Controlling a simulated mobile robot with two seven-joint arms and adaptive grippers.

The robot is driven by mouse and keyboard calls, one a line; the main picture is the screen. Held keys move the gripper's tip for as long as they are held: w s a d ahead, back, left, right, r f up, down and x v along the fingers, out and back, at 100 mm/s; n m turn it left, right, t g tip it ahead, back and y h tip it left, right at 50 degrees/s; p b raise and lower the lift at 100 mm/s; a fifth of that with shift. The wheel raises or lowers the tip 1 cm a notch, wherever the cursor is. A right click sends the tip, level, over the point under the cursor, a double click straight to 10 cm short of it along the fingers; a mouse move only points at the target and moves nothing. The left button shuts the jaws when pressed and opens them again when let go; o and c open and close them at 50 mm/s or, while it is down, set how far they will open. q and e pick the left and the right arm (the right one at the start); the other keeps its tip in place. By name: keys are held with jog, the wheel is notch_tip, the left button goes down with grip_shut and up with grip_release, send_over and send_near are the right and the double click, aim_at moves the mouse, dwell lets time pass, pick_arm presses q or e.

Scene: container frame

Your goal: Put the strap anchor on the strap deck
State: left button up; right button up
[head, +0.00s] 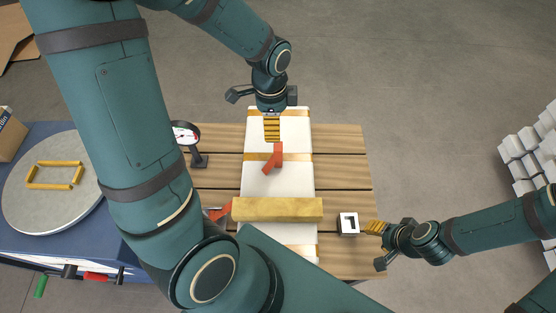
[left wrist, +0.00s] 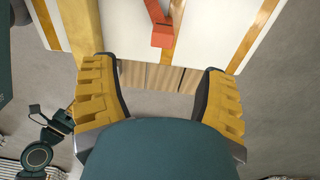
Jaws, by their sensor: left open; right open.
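The likely strap deck is a long white slab (head: 294,179) with gold bands; it also shows in the left wrist view (left wrist: 214,22). A bent red piece (head: 270,164) lies on it, also seen in the left wrist view (left wrist: 161,37). A small white block (head: 348,231) with a black mark stands on the slats to the right. I cannot tell which is the strap anchor. My left gripper (head: 272,138) is open and empty above the slab's far part; its parted fingers show in the left wrist view (left wrist: 161,78). My right gripper (head: 370,227) is open beside the white block.
A yellow beam (head: 277,209) lies across the slab. A dial gauge (head: 185,133) stands left on the slatted table (head: 343,170). Part of another red thing (head: 218,213) shows beside my left arm. A blue bench with a round plate (head: 50,205) is at left.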

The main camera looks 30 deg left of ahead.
aim_at(278, 146)
pick_arm(q)
notch_tip(278, 146, down, 8)
jog(key=shift+w+f+b, duration=0.1)
jog(key=shift+f+b, duration=0.05)
jog(key=shift+b, duration=0.9)
jog(key=f, duration=0.1)
jog(key=f+b, duration=0.1)
jog(key=f, duration=0.1)
jog(key=d+f, duration=0.1)
jog(key=shift+w+f, duration=0.3)
jog(key=shift+f, duration=0.35)
jog(key=shift+c, duration=0.2)
grip_shut()
